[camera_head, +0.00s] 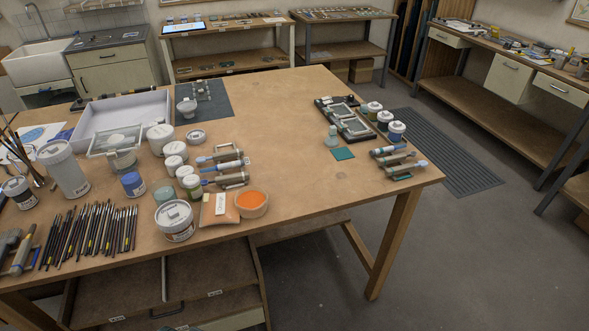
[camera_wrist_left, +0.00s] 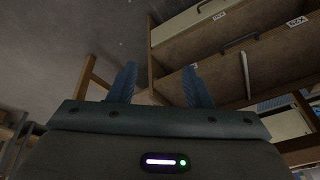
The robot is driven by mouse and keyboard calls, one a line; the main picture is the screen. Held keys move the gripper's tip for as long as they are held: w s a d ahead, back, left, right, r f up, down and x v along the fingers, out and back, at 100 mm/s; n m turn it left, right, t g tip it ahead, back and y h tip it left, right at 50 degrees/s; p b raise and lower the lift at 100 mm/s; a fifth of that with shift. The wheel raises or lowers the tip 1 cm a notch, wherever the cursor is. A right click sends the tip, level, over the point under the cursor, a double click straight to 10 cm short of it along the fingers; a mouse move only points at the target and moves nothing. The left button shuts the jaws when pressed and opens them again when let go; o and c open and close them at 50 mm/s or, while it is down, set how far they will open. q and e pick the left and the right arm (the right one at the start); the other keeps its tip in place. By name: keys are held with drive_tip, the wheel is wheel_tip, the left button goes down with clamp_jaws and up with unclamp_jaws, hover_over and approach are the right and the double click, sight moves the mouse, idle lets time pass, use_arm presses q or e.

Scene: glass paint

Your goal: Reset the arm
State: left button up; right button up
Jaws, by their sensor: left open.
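My left gripper (camera_wrist_left: 160,84) shows only in the left wrist view. Its two blue-grey fingers stand wide apart with nothing between them. Beyond them are grey floor and the drawers (camera_wrist_left: 222,35) under a wooden table, so this gripper is low and in front of the table. No arm or gripper of mine shows in the head view. My right gripper is in neither view.
A wooden work table (camera_head: 285,110) holds jars, a white tray (camera_head: 88,125), many brushes (camera_head: 90,230) and an orange bowl (camera_head: 251,203). A drawer unit (camera_head: 160,287) sits below. Grey floor (camera_head: 470,270) is free at right.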

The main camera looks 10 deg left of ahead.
use_arm(q)
drive_tip(key=s+a+f+g+b, duration=0.1)
drive_tip(key=s+f+b, duration=0.1)
drive_tip(key=f, duration=1.3)
drive_tip(key=s+a+f+b, duration=0.1)
drive_tip(key=a+f+b, duration=0.1)
drive_tip(key=f, duration=1.4)
drive_tip(key=s+f+g+b, duration=0.1)
drive_tip(key=s+f+b, duration=0.1)
drive_tip(key=s+f, duration=1.5)
wheel_tip(320, 180, down, 2)
drive_tip(key=shift+s+a+f+b, duration=0.15)
drive_tip(key=shift+s+a+b, duration=0.1)
drive_tip(key=shift+b, duration=0.1)
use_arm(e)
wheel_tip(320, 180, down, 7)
use_arm(q)
drive_tip(key=shift+c, duration=1)
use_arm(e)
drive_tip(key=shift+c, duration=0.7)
use_arm(q)
drive_tip(key=shift+s+n, duration=0.1)
drive_tip(key=shift+n, duration=0.2)
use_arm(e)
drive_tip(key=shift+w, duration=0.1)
